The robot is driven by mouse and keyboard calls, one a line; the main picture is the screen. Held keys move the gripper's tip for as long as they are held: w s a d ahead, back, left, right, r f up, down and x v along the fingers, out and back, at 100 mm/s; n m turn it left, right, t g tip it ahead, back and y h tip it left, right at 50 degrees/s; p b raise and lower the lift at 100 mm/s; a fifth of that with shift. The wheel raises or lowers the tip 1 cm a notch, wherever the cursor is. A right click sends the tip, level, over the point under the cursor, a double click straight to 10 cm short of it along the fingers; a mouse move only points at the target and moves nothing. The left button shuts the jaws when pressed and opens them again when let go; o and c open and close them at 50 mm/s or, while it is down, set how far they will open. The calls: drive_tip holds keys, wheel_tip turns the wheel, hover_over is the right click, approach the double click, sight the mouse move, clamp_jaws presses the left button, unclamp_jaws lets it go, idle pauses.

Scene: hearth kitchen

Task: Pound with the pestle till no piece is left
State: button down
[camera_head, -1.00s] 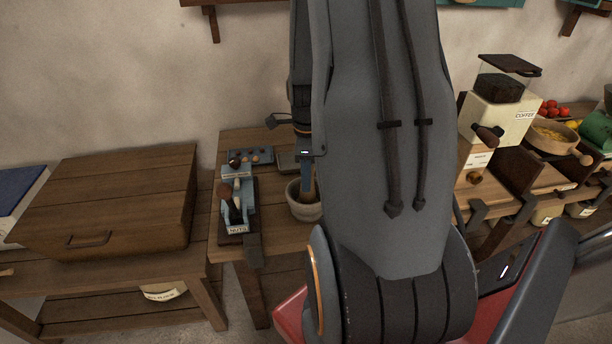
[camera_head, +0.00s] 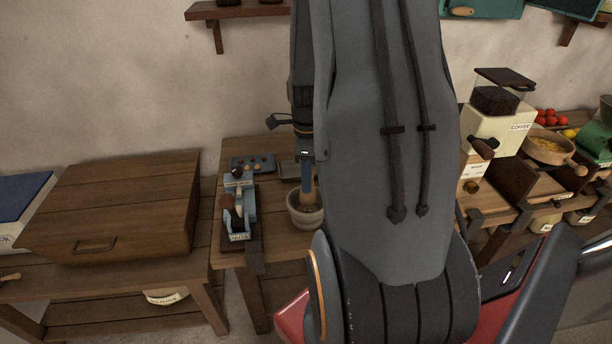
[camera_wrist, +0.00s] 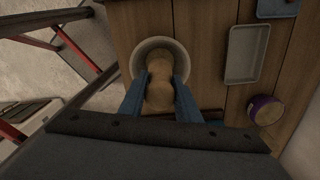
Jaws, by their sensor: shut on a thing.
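The mortar (camera_head: 304,214), a pale round bowl, stands on the small wooden table under my arm. It also shows in the wrist view (camera_wrist: 137,61). My gripper (camera_wrist: 156,95) is shut on the wooden pestle (camera_wrist: 159,75), with a blue finger on each side of it. In the head view the pestle (camera_head: 307,192) stands about upright, its lower end inside the mortar. The pestle and fingers hide most of the inside of the mortar, so I cannot tell whether any pieces lie there.
A blue-grey nutcracker stand (camera_head: 240,210) with a label is left of the mortar. A blue tray with small round items (camera_head: 252,163) lies behind. A grey tray (camera_wrist: 246,54) and a purple-rimmed jar (camera_wrist: 265,110) are nearby. A large wooden chest (camera_head: 115,205) stands at left.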

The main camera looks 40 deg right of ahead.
drive_tip(key=shift+f, duration=0.3)
drive_tip(key=shift+f, duration=0.1)
drive_tip(key=shift+f+b, duration=1)
drive_tip(key=shift+f, duration=0.45)
drive_tip(key=shift+r+p, duration=1.75)
drive_tip(key=shift+r, duration=0.55)
drive_tip(key=shift+f, duration=0.15)
drive_tip(key=shift+f+b, duration=0.4)
drive_tip(key=shift+f, duration=0.2)
